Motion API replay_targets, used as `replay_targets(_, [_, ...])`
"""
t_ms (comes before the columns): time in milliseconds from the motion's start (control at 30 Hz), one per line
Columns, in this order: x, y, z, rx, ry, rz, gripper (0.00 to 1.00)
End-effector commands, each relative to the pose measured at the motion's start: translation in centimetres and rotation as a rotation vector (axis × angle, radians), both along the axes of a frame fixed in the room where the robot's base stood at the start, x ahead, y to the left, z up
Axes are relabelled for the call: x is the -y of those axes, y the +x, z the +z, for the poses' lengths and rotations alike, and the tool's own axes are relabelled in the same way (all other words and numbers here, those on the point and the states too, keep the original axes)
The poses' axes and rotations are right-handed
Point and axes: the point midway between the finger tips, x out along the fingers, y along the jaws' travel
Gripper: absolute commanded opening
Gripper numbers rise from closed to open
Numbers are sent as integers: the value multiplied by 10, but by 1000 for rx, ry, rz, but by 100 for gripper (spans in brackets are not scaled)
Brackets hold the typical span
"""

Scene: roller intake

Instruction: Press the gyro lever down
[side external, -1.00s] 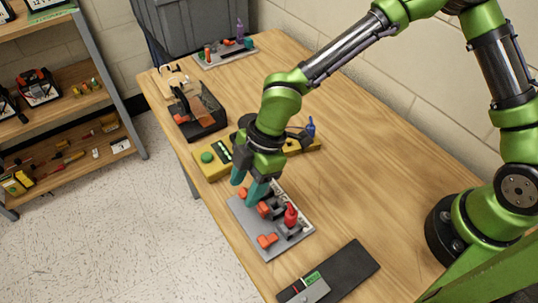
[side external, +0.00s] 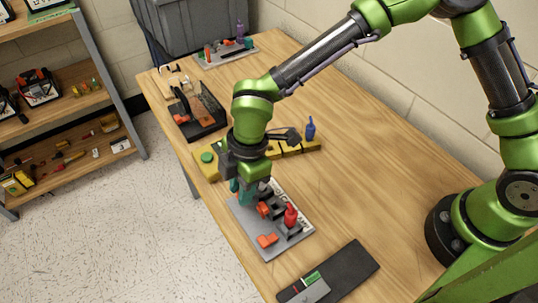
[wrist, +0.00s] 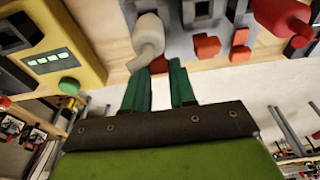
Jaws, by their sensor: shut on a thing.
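A grey lever panel (side external: 275,250) lies on the table; it also shows in the wrist view (wrist: 222,22). A lever with a pale beige knob (wrist: 148,33) stands at its left end in the wrist view, with a red-orange piece (wrist: 159,65) close by. In the side view my gripper and wrist hide this lever. My gripper (wrist: 158,66) is low over that end, its teal fingers a little apart and shut on the beige-knobbed lever. The exact contact is partly hidden. A red lever (side external: 290,215) stands upright at the panel's other end. No label reading gyro is legible.
A yellow box with a green button (side external: 207,157) stands close behind my gripper. A blue-topped lever (side external: 310,128) stands at its right end. A dark tray (side external: 350,272) lies nearer the camera. The table's right half (side external: 375,165) is clear.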

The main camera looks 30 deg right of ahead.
Motion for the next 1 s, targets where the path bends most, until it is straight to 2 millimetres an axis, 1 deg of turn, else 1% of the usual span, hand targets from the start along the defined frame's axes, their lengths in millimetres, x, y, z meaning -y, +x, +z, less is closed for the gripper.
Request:
replay_targets(33, [-5, -1, 1, 4, -41, 5, 0])
replay_targets(200, [-14, -1, -3, 5, -200, 5, 0])
replay_targets(600, [-28, -1, -15, 6, -543, 3, 0])
replay_targets(800, [-31, 0, -20, 4, -659, 2, 0])
replay_targets(1000, [-32, 0, -23, 3, -727, 0, 0])
